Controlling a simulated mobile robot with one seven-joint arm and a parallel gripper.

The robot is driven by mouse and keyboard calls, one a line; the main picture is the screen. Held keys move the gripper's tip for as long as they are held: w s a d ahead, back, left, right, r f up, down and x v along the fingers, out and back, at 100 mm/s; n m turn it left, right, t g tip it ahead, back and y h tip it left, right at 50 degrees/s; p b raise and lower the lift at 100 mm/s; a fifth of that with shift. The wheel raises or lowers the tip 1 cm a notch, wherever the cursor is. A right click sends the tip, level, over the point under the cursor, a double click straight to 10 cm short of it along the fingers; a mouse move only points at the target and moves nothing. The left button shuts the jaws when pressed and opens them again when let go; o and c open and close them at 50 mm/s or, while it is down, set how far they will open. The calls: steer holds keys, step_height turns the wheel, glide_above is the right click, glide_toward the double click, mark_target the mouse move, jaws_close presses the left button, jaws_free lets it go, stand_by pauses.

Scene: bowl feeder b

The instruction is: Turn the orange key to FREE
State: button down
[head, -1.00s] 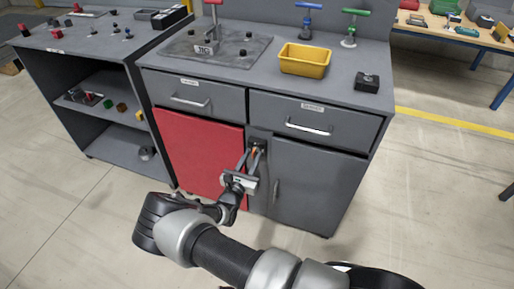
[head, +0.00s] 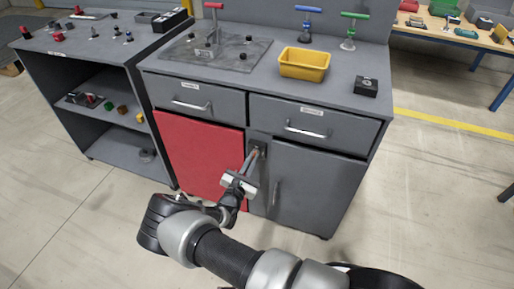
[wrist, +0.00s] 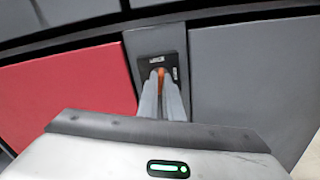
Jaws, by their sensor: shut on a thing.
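The orange key (wrist: 160,72) sits in a dark lock plate (wrist: 145,64) on the grey upright between the red door and the grey door. My gripper (head: 255,153) reaches the plate from the front and is shut on the key. In the wrist view its two fingers (wrist: 161,90) stand on either side of the key and cover most of it, so its turn angle is hard to tell. The plate carries small white labels above and to the right of the key, too small to read.
The red door (head: 202,152) is left of the lock and the grey door (head: 318,185) right of it, with a vertical handle (head: 275,193). Two drawers with bar handles (head: 305,131) are above. A yellow bin (head: 304,63) stands on the worktop.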

steer(key=shift+m, duration=0.8)
